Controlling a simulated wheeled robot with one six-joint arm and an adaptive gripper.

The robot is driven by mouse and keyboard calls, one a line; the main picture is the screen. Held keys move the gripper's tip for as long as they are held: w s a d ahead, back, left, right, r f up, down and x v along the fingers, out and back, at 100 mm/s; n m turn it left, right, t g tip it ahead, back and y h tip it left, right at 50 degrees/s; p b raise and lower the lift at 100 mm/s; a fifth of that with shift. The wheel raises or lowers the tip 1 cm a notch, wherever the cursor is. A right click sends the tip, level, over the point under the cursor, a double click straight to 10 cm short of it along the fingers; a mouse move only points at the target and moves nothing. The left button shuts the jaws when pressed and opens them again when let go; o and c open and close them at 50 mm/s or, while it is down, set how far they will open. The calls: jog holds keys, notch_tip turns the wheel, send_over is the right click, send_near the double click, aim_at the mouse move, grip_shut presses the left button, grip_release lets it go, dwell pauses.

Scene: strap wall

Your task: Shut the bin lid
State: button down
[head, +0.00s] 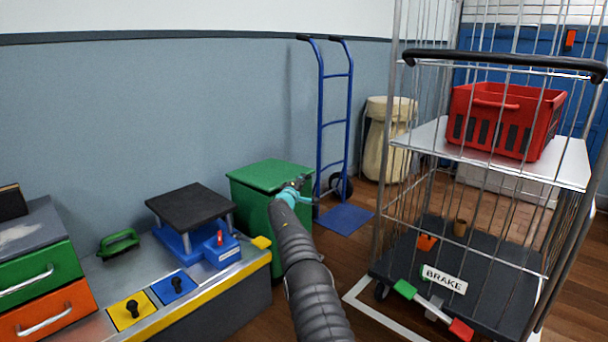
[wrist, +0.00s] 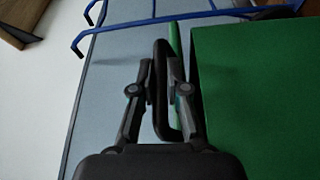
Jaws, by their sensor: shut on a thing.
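The green bin (head: 258,208) stands against the wall, with its green lid (head: 268,174) lying about level over the top in the head view. In the wrist view a thin green edge (wrist: 174,40) stands a little apart from a large green panel (wrist: 262,95), with a narrow pale gap between them. I cannot tell whether the lid is fully down. My gripper (head: 297,186) is at the lid's right front corner. In the wrist view my gripper (wrist: 160,85) is shut on a black loop handle (wrist: 161,60) beside the green edge. The fingers hide part of this handle.
A blue hand truck (head: 335,125) stands just behind the bin. A wire cage trolley (head: 400,165) with a red crate (head: 505,118) is on the right. A low bench (head: 205,279) with a black-topped blue device (head: 190,208) is on the left. Some floor is clear between bin and trolley.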

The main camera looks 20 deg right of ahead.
jog(key=shift+a+f+m, duration=0.15)
jog(key=shift+f+m, duration=0.25)
jog(key=shift+f, duration=0.85)
jog(key=shift+f, duration=0.15)
jog(key=c, duration=1.2)
grip_release()
jog(key=shift+a+f, duration=0.1)
jog(key=shift+s+d+r, duration=0.1)
jog(key=shift+d+r, duration=0.1)
jog(key=shift+a, duration=0.1)
jog(key=shift+f+v, duration=0.15)
jog(key=shift+v, duration=2.85)
jog(key=shift+f+v, duration=0.15)
jog(key=shift+v, duration=2.85)
